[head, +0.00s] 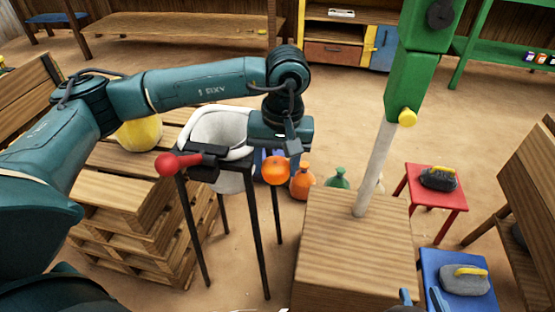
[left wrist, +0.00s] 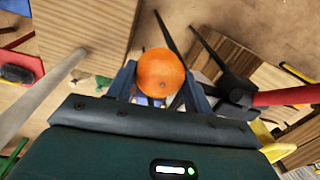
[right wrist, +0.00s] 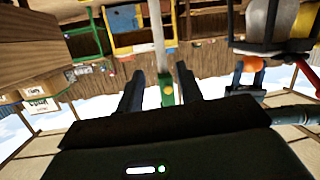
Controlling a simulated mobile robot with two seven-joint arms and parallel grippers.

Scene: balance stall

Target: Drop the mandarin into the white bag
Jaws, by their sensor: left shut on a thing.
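The orange mandarin (head: 275,170) is held between the fingers of my left gripper (head: 284,150), to the right of the white bag. The left wrist view shows the mandarin (left wrist: 160,72) clasped between both fingertips. The white bag (head: 237,178) hangs open-topped in a black-legged stand with a red knob (head: 166,165). My left arm passes over the bag and hides part of its rim. My right gripper (head: 420,299) barely shows at the bottom edge of the head view. In the right wrist view its fingers (right wrist: 158,92) are apart with nothing between them.
A wooden block (head: 355,245) with a pale post and green beam stands right of the mandarin. Orange (head: 302,183) and green (head: 338,179) bottles stand behind. Wooden pallets (head: 125,215) lie left of the stand. Weights sit on red (head: 455,197) and blue (head: 440,262) stools at right.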

